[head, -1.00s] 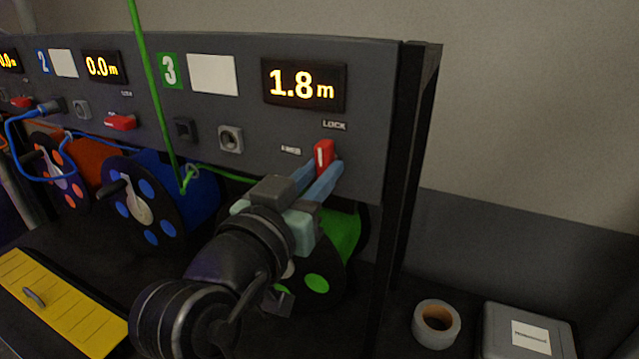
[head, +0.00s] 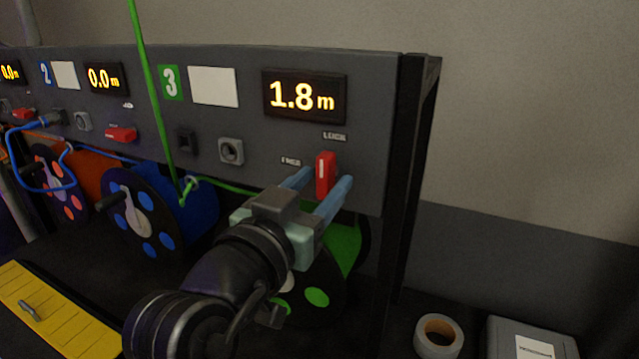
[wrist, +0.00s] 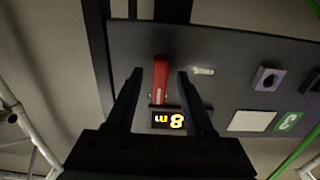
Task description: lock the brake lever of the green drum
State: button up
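The red brake lever (head: 326,175) of the green drum stands upright on the grey panel, under the LOCK label (head: 334,136) and right of the FREE label (head: 291,161). The green drum (head: 343,248) sits below, partly hidden by my arm. My gripper (head: 322,184) is open, its two blue-grey fingers on either side of the lever's lower part. In the wrist view the lever (wrist: 160,80) shows between the spread fingertips of my gripper (wrist: 160,72), with gaps on both sides.
The panel (head: 375,120) carries a 1.8 m display (head: 303,95) above the lever. A green cable (head: 150,90) runs down left of my gripper. The blue drum (head: 145,215) stands left. A tape roll (head: 438,337) and grey box (head: 525,340) lie at lower right.

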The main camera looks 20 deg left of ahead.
jog(key=s+p, duration=0.3)
jog(key=s, duration=1)
jog(key=shift+a, duration=0.2)
dwell(0.4)
jog(key=w+d+r+t, duration=0.2)
jog(key=w+d+r, duration=0.15)
jog(key=r, duration=0.45)
jog(key=w+d+r+t, duration=0.2)
jog(key=d+r+t, duration=0.1)
jog(key=d+r, duration=0.3)
jog(key=s+d+r+t, duration=0.4)
jog(key=d+r, duration=0.3)
jog(key=r, duration=0.5)
jog(key=shift+s+r+n+y, duration=0.2)
jog(key=shift+r+n+y, duration=0.05)
jog(key=shift+n+y, duration=0.05)
